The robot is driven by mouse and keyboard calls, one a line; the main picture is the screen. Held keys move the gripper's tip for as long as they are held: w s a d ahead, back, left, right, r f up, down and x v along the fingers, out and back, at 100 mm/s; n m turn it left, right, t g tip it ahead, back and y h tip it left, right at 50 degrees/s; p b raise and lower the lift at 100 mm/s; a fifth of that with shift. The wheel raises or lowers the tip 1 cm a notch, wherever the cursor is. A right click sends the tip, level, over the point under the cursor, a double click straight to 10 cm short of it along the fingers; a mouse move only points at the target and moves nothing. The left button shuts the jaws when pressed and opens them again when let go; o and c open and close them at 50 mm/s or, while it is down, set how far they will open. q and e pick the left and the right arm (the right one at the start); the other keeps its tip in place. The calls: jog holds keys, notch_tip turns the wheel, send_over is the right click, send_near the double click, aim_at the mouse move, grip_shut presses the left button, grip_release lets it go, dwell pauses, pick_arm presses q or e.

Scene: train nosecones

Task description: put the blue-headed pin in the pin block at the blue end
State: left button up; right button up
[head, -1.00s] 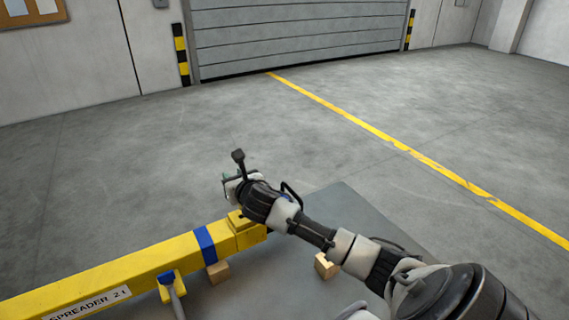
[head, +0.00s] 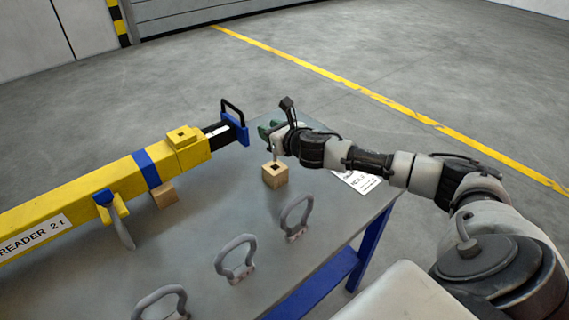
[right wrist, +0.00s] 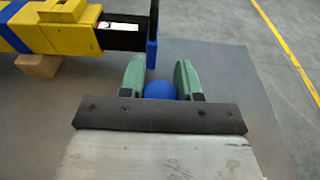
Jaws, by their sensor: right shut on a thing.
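The blue-headed pin shows as a round blue head (right wrist: 160,90) between the green fingers of my right gripper (right wrist: 160,82) in the right wrist view. My right gripper (head: 268,131) is shut on it, above and just behind the pin block. The pin's shank is hard to make out. The pin block (head: 275,177) is a small wooden cube with a dark hole on top, standing on the table near the beam's blue end. The blue end (head: 238,129) is a blue plate with a dark handle, just left of my gripper. My left gripper is not in view.
The yellow spreader beam (head: 95,202) lies across the left of the grey table (head: 200,235), on a wooden support (head: 164,195). Several grey shackles, one of them here (head: 297,217), stand along the front edge. A white printed card (head: 357,181) lies at the right.

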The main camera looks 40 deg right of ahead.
aim_at(276, 157)
notch_tip(276, 157, down, 4)
jog(key=shift+w+f+b, duration=0.15)
jog(key=shift+b, duration=0.2)
notch_tip(276, 157, down, 4)
jog(key=shift+r+b, duration=0.2)
jog(key=shift+b, duration=0.3)
jog(key=shift+f, duration=0.15)
jog(key=shift+f, duration=0.15)
jog(key=o, duration=0.9)
jog(key=shift+o, duration=0.2)
